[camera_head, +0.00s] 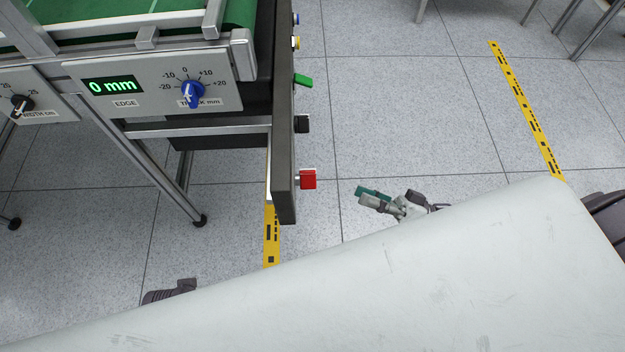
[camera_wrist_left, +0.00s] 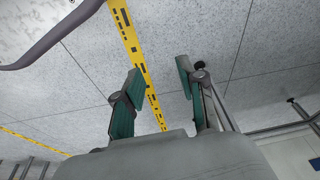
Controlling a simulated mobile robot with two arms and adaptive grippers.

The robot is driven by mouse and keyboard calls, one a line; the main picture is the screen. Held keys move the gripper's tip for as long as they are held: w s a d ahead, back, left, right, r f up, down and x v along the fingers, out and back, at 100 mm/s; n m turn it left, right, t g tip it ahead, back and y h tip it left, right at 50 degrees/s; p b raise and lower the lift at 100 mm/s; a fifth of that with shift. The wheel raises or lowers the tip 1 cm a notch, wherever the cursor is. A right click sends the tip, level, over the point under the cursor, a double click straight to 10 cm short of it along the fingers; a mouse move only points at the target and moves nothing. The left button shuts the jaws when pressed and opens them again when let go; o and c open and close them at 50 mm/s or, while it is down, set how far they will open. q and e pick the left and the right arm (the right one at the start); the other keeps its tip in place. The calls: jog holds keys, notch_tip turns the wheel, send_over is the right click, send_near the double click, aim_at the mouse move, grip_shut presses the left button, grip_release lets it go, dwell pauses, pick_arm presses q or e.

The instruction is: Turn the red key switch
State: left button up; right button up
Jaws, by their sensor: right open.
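The red key switch (camera_head: 308,179) is a small red block on a short metal stem. It sticks out to the right from the lower part of the dark upright panel (camera_head: 284,140). My right gripper (camera_head: 373,197) is open, to the right of the red switch and a little lower in the picture, with a clear gap between them. Its teal finger pads point left, and nothing shows between them. In the left wrist view my left gripper (camera_wrist_left: 158,84) has its two teal-padded fingers wide apart and empty, over the floor.
The machine's front has a blue dial (camera_head: 193,94) and a display (camera_head: 112,85) reading 0 mm. Open floor lies right of the panel.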

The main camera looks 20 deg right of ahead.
aim_at(311, 177)
jog(key=p+x, duration=0.1)
jog(key=x, duration=1.2)
jog(key=shift+a+r, duration=0.1)
jog(key=shift+a, duration=0.1)
pick_arm(q)
jog(key=f, duration=0.1)
jog(key=s+f, duration=0.1)
jog(key=f, duration=0.1)
jog(key=shift+a, duration=0.2)
pick_arm(e)
jog(key=shift+w, duration=0.1)
pick_arm(q)
jog(key=shift+f, duration=0.1)
jog(key=shift+w, duration=0.15)
pick_arm(e)
grip_shut()
